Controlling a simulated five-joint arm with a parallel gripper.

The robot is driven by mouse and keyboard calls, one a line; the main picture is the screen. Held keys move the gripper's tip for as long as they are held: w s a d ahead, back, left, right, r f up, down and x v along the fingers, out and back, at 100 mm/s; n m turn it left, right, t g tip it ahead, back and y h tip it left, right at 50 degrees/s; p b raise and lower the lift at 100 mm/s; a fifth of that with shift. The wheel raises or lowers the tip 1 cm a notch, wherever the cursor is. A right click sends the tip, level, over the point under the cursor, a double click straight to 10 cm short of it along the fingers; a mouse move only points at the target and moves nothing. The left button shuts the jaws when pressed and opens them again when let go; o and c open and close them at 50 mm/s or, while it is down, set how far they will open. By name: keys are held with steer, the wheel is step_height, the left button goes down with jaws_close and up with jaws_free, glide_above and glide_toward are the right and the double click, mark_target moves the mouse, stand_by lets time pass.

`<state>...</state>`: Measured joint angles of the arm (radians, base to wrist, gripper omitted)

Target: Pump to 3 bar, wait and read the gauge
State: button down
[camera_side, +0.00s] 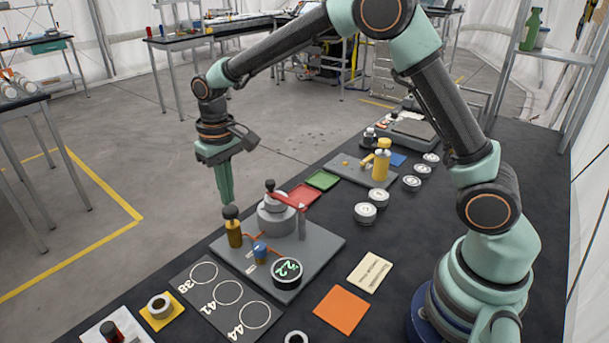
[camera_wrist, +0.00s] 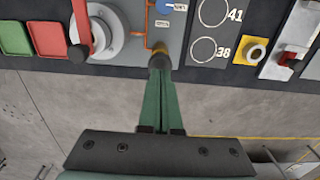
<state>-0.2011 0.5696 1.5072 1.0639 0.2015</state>
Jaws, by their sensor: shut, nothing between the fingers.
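The grey pump board (camera_side: 322,240) lies on the dark bench. Its round gauge (camera_side: 287,271) reads 2.2 in green digits. A brass pump cylinder (camera_side: 234,236) with a black knob (camera_side: 231,212) stands at the board's left edge. My gripper (camera_side: 228,202) is shut and empty, pointing down, its green fingertips right at the top of the knob; I cannot tell if they touch. In the wrist view the fingertips (camera_wrist: 160,62) cover most of the pump. A blue valve piece (camera_side: 260,250) stands between pump and gauge. A grey round chamber (camera_side: 276,216) carries a red lever (camera_side: 286,201).
A dark plate with circles marked 38, 41 and 44 (camera_side: 228,293) lies in front. An orange square (camera_side: 342,309) and a cream card (camera_side: 370,271) lie to the right. Red (camera_side: 304,194) and green (camera_side: 323,180) trays and white round pieces (camera_side: 365,212) are behind. The floor left of the bench is clear.

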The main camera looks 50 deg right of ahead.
mark_target(229, 208)
steer(key=shift+f, duration=1.9)
steer(key=shift+r, duration=2)
steer(key=shift+f, duration=1.95)
steer(key=shift+r, duration=1.95)
